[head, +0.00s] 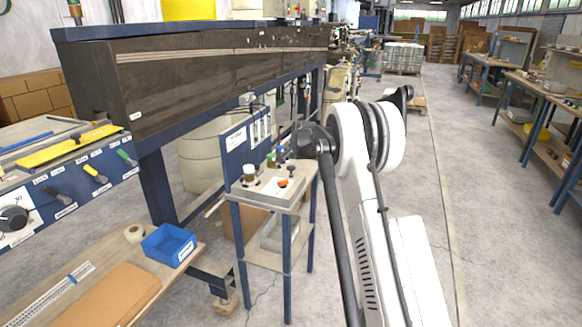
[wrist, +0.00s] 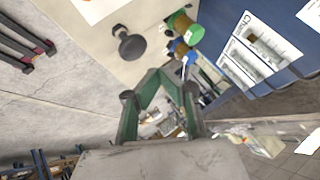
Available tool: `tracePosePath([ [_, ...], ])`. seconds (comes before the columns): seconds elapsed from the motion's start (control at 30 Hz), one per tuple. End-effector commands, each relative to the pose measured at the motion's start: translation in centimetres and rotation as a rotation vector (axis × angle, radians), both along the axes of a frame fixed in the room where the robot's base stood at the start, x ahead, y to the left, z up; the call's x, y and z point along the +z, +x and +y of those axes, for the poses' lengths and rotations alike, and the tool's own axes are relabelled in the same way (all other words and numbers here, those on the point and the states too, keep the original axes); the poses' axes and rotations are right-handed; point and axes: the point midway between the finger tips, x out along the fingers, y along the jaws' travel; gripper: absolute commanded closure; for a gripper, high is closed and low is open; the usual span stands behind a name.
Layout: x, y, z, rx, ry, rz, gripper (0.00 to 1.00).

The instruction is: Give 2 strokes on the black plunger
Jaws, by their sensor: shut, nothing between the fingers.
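The black plunger (wrist: 133,43) has a round dark knob and stands on the pale top of a small stand. In the head view, a small dark knob on a stem (head: 291,169), likely the same plunger, shows at the right of that stand's top (head: 262,196). My gripper (wrist: 167,73) has green-lined fingers that are shut and empty. In the wrist view its tips are below and right of the knob, apart from it in the picture. The height gap cannot be told. In the head view my dark wrist parts hide the fingers.
Small bottles with orange and green (wrist: 183,22) and blue (wrist: 179,49) parts stand close to the plunger. A blue panel with white charts (wrist: 262,42) rises behind the stand. A blue bin (head: 169,245) sits on the bench at left. The floor to the right is open.

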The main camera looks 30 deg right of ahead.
Motion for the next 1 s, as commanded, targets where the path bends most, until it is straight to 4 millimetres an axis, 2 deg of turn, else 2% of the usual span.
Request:
tracePosePath([
  [0.33, 2.9, 0.0, 0.0, 0.000, 0.000, 0.000, 1.00],
  [1.0, 3.0, 0.0, 0.0, 0.000, 0.000, 0.000, 1.00],
])
